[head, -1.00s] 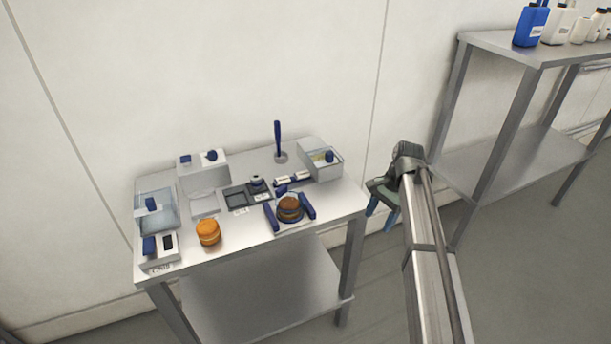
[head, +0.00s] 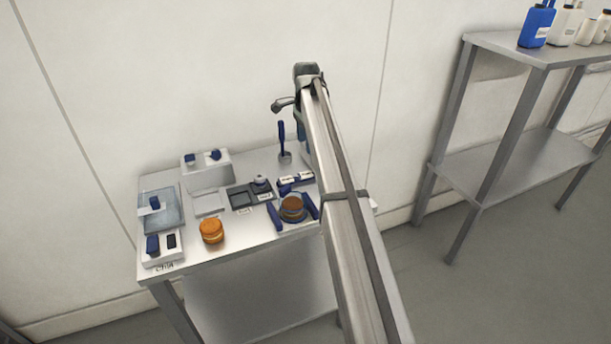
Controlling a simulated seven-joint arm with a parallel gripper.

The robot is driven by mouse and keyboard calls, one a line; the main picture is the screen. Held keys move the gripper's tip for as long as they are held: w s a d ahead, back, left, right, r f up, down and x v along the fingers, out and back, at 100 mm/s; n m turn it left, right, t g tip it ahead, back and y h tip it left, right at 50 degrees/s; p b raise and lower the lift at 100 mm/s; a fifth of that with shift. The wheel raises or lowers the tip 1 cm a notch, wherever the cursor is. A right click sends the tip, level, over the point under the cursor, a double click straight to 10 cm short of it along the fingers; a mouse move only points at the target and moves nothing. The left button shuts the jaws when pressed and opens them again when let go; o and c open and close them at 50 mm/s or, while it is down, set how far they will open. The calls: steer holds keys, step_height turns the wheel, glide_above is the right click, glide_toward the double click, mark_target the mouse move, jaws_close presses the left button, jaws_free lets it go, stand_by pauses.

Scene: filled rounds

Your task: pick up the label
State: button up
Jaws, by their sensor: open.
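I cannot tell which label is meant. Small white label cards lie by the dark square trays, one in front (head: 243,211) and one to the right (head: 265,197). A lettered label (head: 164,267) shows on the front of the white holder at the table's left corner. White label patches (head: 289,181) also show on blue items near the table's middle. My gripper (head: 303,137) is open above the back right of the table, mostly hidden behind my arm. Only a little blue finger shows.
A shelf (head: 500,48) with bottles stands right.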

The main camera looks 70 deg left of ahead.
mark_target(305, 174)
steer(key=shift+s+f, duration=0.15)
steer(key=shift+f, duration=5.4)
steer(key=shift+f, duration=0.25)
steer(key=c, duration=0.8)
